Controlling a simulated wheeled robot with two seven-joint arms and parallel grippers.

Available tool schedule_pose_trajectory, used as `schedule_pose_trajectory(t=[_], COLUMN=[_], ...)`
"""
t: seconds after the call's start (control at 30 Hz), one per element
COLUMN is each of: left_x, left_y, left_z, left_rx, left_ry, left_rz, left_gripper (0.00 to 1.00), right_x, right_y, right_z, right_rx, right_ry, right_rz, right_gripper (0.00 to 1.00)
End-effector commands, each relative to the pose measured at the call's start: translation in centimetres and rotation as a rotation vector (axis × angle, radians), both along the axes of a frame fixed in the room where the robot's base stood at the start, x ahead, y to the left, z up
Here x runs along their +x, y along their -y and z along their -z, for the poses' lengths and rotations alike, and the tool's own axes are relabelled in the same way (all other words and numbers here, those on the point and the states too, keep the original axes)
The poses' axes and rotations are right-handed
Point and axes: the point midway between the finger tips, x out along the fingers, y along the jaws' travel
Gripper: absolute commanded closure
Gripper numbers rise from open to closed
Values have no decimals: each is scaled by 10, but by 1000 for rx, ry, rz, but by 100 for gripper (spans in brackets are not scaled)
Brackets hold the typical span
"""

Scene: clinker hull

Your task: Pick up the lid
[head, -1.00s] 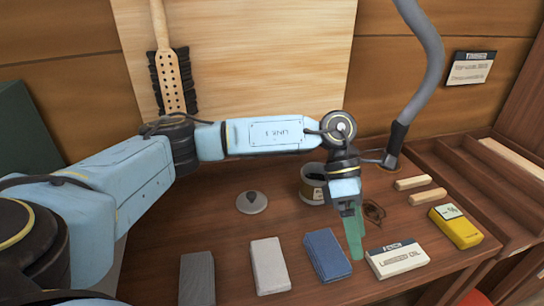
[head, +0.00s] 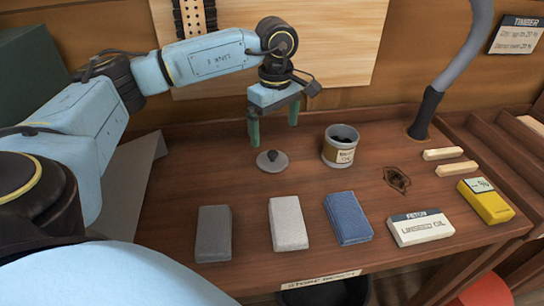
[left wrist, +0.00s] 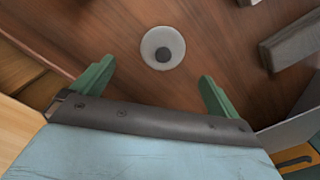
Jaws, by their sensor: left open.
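The lid (head: 272,161) is a round grey-white disc with a dark knob, lying flat on the wooden bench. It also shows in the left wrist view (left wrist: 156,50), beyond and between the fingertips. My left gripper (head: 273,137) is open, with two green fingers pointing down just behind and above the lid, apart from it and with nothing between them. The fingers also show in the left wrist view (left wrist: 158,82). An open tin (head: 338,149) with a label and dark contents stands to the right of the lid. My right gripper is not in view.
Grey (head: 214,234), whitish (head: 288,224) and blue blocks (head: 347,218) lie along the front of the bench (head: 180,180). To the right are a linseed oil box (head: 420,228), a yellow meter (head: 486,201), two pale sticks (head: 443,154) and a grey hose (head: 466,50).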

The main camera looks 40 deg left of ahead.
Motion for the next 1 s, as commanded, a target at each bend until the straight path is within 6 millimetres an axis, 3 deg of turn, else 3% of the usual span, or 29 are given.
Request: schedule_pose_trajectory(t=[0.1,0.37,0.6,0.93,1.0], left_x=[0,-2,-7,-6,-6], left_y=[0,1,3,3,3], left_z=[20,40,75,82,82], left_rx=[0,-1,-1,-2,-2], left_ry=[0,-1,-2,1,1], left_rz=[-1,-2,-4,-3,-3], left_gripper=[1,1,1,1,9], right_x=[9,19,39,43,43], right_y=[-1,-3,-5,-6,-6], right_z=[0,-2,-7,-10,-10], right_rx=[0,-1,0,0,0], right_ry=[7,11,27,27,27], right_rz=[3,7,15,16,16], right_gripper=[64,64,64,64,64])
